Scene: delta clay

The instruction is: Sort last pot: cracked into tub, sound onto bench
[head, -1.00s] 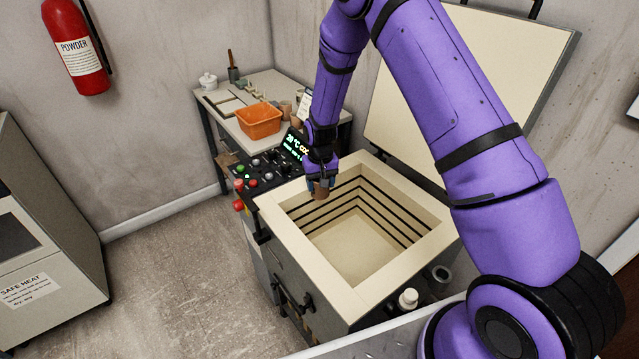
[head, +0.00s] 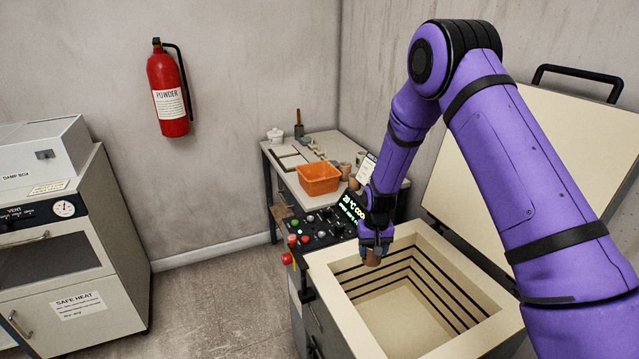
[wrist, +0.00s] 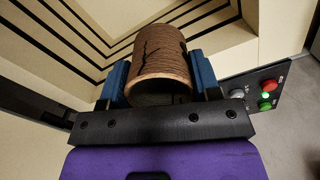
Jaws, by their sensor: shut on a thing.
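The orange tub (head: 319,178) stands on the bench (head: 283,174) behind the control panel. The visible kiln floor (head: 400,315) is bare.
The kiln lid (head: 530,150) is raised at the right. A control panel (head: 322,232) with knobs and a lit display lies between kiln and bench. A grey cabinet (head: 70,250) stands left.

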